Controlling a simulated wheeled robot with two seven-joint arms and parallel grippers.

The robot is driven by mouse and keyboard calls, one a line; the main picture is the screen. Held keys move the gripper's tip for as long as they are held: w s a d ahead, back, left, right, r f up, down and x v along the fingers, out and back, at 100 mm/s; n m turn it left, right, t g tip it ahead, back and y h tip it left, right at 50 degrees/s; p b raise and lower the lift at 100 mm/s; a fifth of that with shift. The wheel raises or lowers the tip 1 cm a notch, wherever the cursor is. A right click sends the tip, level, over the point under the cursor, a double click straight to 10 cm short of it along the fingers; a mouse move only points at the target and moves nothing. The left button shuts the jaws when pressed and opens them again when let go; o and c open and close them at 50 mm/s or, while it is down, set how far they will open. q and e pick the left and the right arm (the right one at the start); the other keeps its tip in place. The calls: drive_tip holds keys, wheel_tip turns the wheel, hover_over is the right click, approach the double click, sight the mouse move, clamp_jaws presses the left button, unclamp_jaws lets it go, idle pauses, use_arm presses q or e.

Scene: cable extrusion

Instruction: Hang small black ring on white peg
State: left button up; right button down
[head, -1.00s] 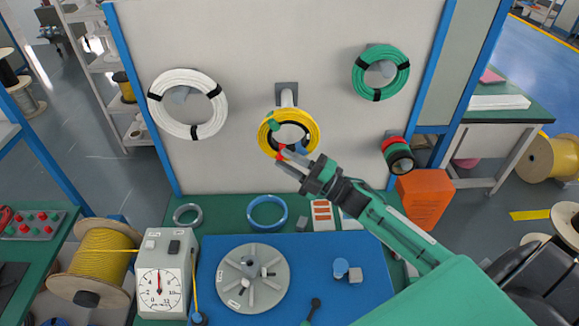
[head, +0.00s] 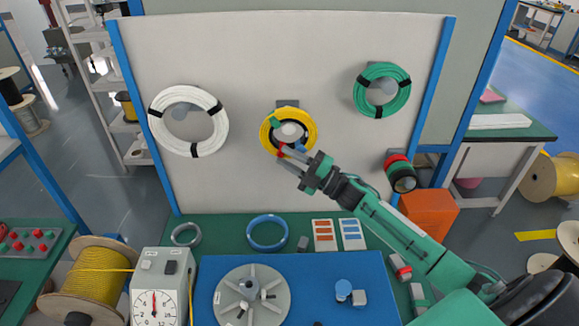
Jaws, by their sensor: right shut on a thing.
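My right gripper (head: 283,156) is shut on the lower left rim of a yellow coil (head: 310,143) with a dark inner edge and green and red bands. The coil is upright in front of the pale board. A whitish peg (head: 289,130) on a grey bracket (head: 288,103) shows within the coil's opening; I cannot tell whether the coil rests on it. I see no separate small black ring in the gripper. A red, green and black stack (head: 402,175) hangs at the board's lower right. My left gripper is out of view.
A white coil (head: 189,121) and a green coil (head: 382,90) hang on the board (head: 250,60). Below, a blue ring (head: 267,234), a grey ring (head: 186,235), a dial scale (head: 158,290) and a spoked disc (head: 251,297) occupy the bench. An orange bin (head: 428,212) stands right.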

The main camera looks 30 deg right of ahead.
drive_tip(key=shift+w+d+b, duration=0.25)
drive_tip(key=shift+w+d, duration=0.1)
drive_tip(key=shift+w, duration=0.35)
drive_tip(key=shift+w+d+b, duration=0.25)
drive_tip(key=shift+w+d, duration=0.05)
drive_tip(key=shift+w, duration=0.45)
drive_tip(key=shift+w+d+b, duration=0.25)
drive_tip(key=shift+w+d, duration=0.1)
drive_tip(key=shift+w, duration=0.35)
drive_tip(key=shift+f+b, duration=0.5)
drive_tip(key=shift+f, duration=0.1)
drive_tip(key=c, duration=1.1)
unclamp_jaws()
drive_tip(key=shift+s, duration=0.1)
drive_tip(key=shift+s+a, duration=0.1)
drive_tip(key=s+a+p, duration=0.1)
drive_tip(key=s, duration=0.2)
drive_tip(key=s+a+p, duration=0.1)
drive_tip(key=s, duration=0.2)
drive_tip(key=s+a+p, duration=0.1)
drive_tip(key=s+a, duration=0.1)
drive_tip(key=shift+s+a, duration=0.1)
drive_tip(key=shift+s, duration=0.3)
